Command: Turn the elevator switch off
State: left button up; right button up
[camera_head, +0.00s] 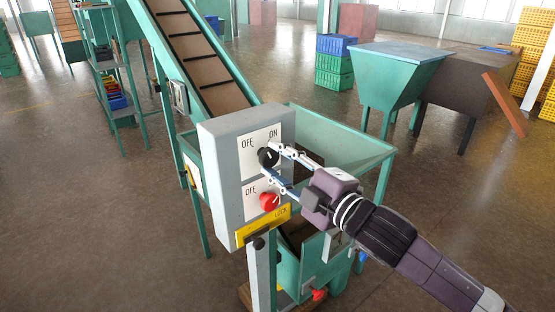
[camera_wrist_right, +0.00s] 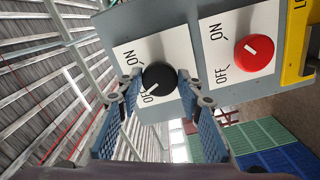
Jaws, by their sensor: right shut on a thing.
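A grey control box (camera_head: 220,175) carries two rotary switches on white plates marked OFF and ON. The upper switch has a black knob (camera_head: 267,158); it also shows in the right wrist view (camera_wrist_right: 159,78), where its white mark points toward the OFF side. The lower switch has a red knob (camera_head: 269,201), also in the right wrist view (camera_wrist_right: 254,53). No label naming either switch is legible. My right gripper (camera_head: 272,163) is shut on the black knob, one finger on each side; the fingers show in the right wrist view (camera_wrist_right: 160,92). My left gripper is out of view.
A yellow LOCK plate (camera_head: 263,227) sits below the red knob. An inclined conveyor (camera_head: 205,60) rises behind the box, with a green hopper (camera_head: 345,145) beside it.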

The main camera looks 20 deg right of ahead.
jog(key=shift+n+p, duration=0.5)
jog(key=shift+n, duration=1.4)
jog(key=shift+o, duration=0.2)
jog(key=shift+c, duration=0.2)
